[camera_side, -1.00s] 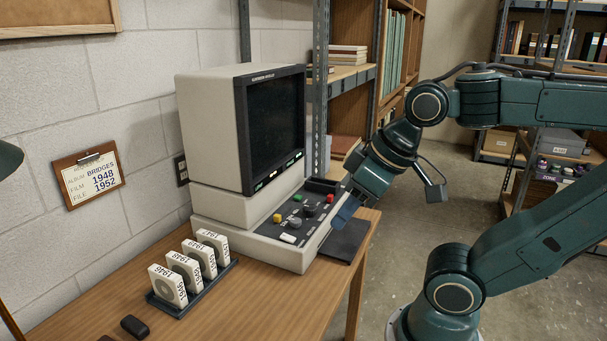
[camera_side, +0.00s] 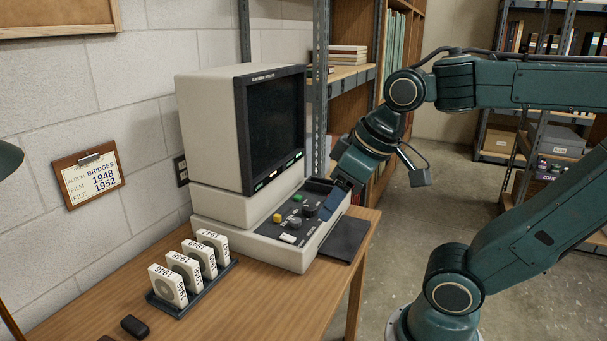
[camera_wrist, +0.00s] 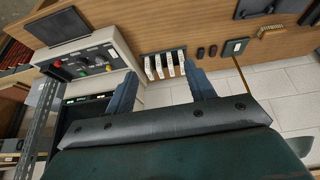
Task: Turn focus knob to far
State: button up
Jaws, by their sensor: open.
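The microfilm reader (camera_side: 215,130) stands on the desk with its dark screen facing right. Its sloped control panel (camera_side: 268,232) has two dark round knobs, a rear one (camera_side: 309,211) and a front one (camera_side: 294,222), with yellow, green and white buttons around them. I cannot read which knob is focus. In the wrist view the panel (camera_wrist: 75,82) is at the left, with a red button (camera_wrist: 57,64) also showing. My gripper (camera_side: 328,208) is open and empty at the panel's right end, hiding the red button in the side view. Its two fingers (camera_wrist: 163,88) are wide apart.
Several film boxes stand in a dark rack (camera_side: 220,274) in front of the reader. A dark pad (camera_side: 345,240) lies right of the panel. A clipboard (camera_side: 88,178) hangs on the wall. A metal shelf post (camera_side: 320,95) rises behind the reader.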

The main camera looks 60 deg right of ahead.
jog(key=w+d+r+g, duration=0.15)
jog(key=w+d, duration=0.25)
jog(key=w, duration=0.4)
jog(key=g, duration=0.4)
send_over(296, 220)
notch_tip(296, 220, down, 15)
jog(key=shift+r, duration=0.2)
jog(key=shift+a+f, duration=0.1)
jog(key=shift+f, duration=0.05)
notch_tip(296, 220, down, 14)
jog(key=shift+r, duration=0.2)
jog(key=c, duration=1)
